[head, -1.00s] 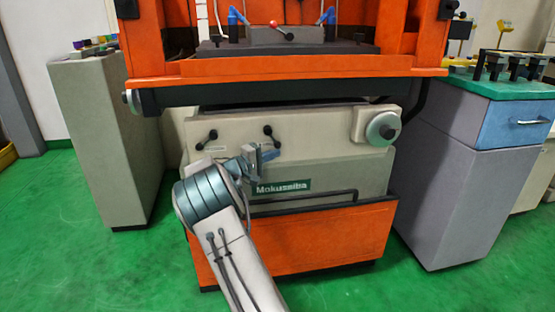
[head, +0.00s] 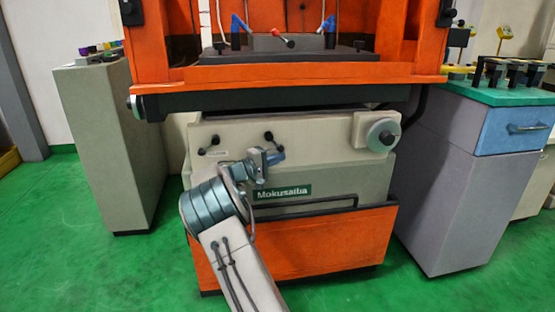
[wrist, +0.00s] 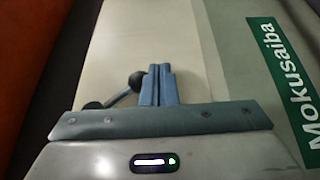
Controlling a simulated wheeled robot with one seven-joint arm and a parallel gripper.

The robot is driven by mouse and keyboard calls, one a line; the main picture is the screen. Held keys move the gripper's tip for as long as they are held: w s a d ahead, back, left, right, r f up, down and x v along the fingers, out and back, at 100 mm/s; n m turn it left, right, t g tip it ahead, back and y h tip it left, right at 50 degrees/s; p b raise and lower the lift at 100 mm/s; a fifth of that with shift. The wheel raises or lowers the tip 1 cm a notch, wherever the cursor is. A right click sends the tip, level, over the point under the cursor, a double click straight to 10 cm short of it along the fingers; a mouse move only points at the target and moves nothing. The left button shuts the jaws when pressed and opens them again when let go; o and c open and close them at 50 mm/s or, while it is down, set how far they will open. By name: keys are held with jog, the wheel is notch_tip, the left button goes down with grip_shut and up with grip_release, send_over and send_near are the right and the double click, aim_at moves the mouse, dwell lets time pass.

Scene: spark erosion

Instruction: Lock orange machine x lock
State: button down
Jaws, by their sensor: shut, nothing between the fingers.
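The orange machine (head: 290,240) stands ahead with a pale front panel. Two black ball-ended lock levers sit on that panel: a left lever (head: 208,143) and a right lever (head: 268,137). I cannot tell from the markings which is the x lock. My gripper (head: 275,157) is just below the right lever in the head view. In the wrist view my gripper (wrist: 159,84) has its blue fingers shut together and empty. A black lever knob (wrist: 137,81) is close by their left side there; I cannot tell whether they touch. The gripper body hides part of the lever.
A green Mokusaiba label (head: 282,194) is below the gripper. A round handwheel (head: 383,134) is at the panel's right. The machine's dark ledge (head: 275,96) overhangs above. A grey cabinet (head: 110,145) stands left, a blue-drawer cabinet (head: 460,175) right.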

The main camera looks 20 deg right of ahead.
jog(key=s+a+f, duration=0.4)
jog(key=a+f, duration=0.5)
jog(key=a, duration=0.1)
jog(key=shift+p, duration=0.3)
